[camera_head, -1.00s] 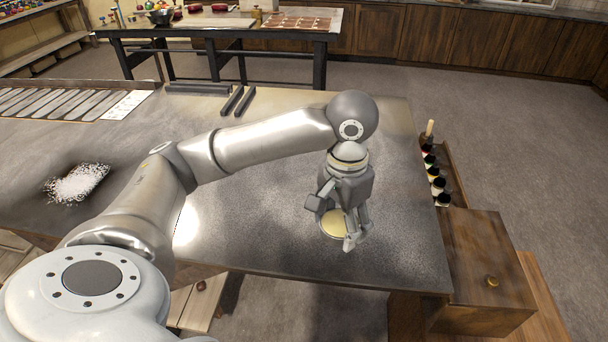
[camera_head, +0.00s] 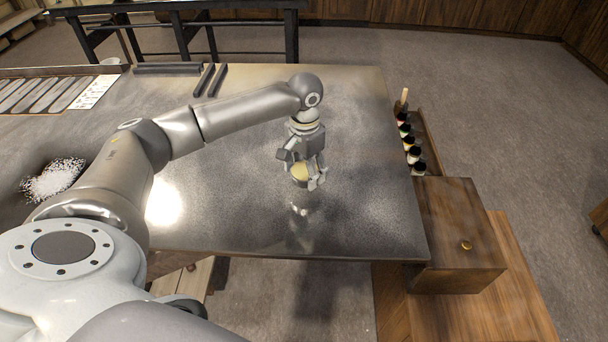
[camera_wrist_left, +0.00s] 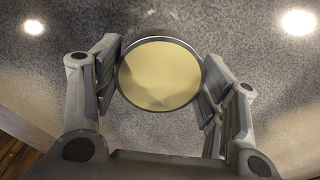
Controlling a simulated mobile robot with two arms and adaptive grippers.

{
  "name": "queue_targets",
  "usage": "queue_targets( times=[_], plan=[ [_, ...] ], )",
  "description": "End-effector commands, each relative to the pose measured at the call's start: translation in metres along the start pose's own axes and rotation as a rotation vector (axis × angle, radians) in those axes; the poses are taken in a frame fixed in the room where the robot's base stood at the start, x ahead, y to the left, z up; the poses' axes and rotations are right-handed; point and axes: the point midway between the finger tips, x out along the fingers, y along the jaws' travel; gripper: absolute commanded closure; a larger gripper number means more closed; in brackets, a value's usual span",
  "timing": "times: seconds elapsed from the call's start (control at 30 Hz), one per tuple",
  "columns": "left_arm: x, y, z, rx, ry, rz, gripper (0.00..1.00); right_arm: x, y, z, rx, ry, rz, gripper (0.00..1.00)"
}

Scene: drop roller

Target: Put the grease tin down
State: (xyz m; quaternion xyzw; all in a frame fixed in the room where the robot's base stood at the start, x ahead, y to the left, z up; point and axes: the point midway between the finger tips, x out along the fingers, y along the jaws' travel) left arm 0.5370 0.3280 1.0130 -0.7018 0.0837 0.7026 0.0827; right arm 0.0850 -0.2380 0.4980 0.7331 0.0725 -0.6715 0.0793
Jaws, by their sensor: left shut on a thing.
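The grease tin is a round, open tin of pale yellow grease. In the left wrist view the grease tin (camera_wrist_left: 160,75) sits between the two finger pads, with a dark thin rim. My left gripper (camera_wrist_left: 160,85) is shut on it from both sides. In the head view the gripper (camera_head: 305,176) and the tin (camera_head: 299,172) are over the right part of the metal table (camera_head: 230,215). A reflection shows on the tabletop below them, and they look to be above the surface; the exact height is hard to tell. My right gripper is not in view.
A rack of small dark-capped bottles (camera_head: 409,145) and a wooden cabinet (camera_head: 455,230) stand along the table's right edge. White granules (camera_head: 53,180) lie at the left. Dark bars (camera_head: 210,80) lie at the back. The tabletop around the gripper is clear.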

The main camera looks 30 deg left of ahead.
Motion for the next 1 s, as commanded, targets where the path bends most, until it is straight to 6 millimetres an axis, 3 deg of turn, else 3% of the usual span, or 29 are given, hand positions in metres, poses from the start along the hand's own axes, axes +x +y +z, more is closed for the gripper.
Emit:
queue_targets(
  times=[0.17, 0.4, 0.77, 0.8, 0.93, 1.0],
  plan=[
    [0.009, -0.007, -0.004, -0.001, -0.001, -0.001, 0.65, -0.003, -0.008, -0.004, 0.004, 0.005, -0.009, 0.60],
    [0.037, -0.007, -0.004, 0.000, 0.000, -0.001, 0.65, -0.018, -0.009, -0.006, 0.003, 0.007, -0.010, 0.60],
    [0.043, -0.006, -0.004, 0.000, 0.000, -0.001, 0.65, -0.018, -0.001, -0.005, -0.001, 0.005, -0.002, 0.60],
    [0.044, -0.007, -0.004, 0.001, 0.000, -0.001, 0.32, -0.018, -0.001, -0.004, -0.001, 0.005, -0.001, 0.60],
    [0.043, -0.007, -0.004, 0.000, 0.000, -0.001, 0.15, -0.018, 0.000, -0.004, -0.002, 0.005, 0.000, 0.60],
    [0.043, -0.007, -0.004, 0.000, 0.000, -0.001, 0.13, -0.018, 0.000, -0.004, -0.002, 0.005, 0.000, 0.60]
  ],
)
